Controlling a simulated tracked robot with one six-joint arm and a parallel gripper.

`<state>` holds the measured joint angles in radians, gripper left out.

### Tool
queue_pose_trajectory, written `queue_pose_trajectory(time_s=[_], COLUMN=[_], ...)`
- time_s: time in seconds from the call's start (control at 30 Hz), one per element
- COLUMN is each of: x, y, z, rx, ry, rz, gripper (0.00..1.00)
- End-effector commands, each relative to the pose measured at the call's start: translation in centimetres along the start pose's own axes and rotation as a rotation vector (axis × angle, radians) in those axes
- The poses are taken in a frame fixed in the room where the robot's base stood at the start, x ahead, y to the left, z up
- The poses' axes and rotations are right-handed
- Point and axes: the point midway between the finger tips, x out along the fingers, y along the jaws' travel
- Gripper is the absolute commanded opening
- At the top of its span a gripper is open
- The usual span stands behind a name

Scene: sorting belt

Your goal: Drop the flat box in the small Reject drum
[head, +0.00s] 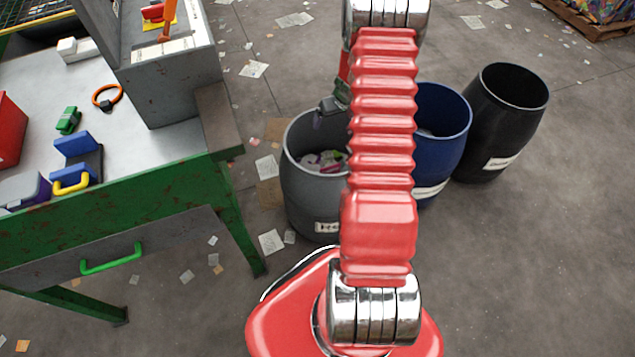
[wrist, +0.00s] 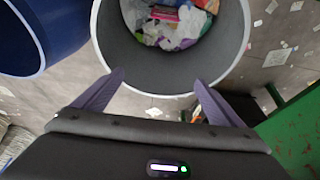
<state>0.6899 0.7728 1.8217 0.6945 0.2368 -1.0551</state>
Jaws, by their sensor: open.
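The grey drum (head: 315,195) stands on the floor left of my arm, with a white label partly readable on its front. It also shows in the wrist view (wrist: 120,45), with paper and plastic scraps inside. A small flat pink-red box (wrist: 164,13) lies on top of these scraps; I cannot tell for sure that it is the task's flat box. My gripper (wrist: 159,77) is open and empty, with its two fingers apart over the near rim of the drum. In the head view my gripper (head: 330,110) is partly hidden behind my arm.
A blue drum (head: 447,115) and a black drum (head: 505,115) stand to the right. The green-framed sorting table (head: 150,180) is on the left, with a blue block (head: 77,145), a green item (head: 68,120) and an orange ring (head: 107,97). Papers litter the floor.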

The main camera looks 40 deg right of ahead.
Motion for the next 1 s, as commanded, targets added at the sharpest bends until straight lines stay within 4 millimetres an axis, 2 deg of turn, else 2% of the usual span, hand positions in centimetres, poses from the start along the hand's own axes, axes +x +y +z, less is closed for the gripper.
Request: queue_pose_trajectory(time_s=[0.7,1.0], x=[-9.4,-11.4], y=[0.0,0.0], z=[-0.1,-0.1], rx=[0.000,0.000], ry=[0.002,0.000], rz=[0.001,0.000], gripper=[0.91,0.91])
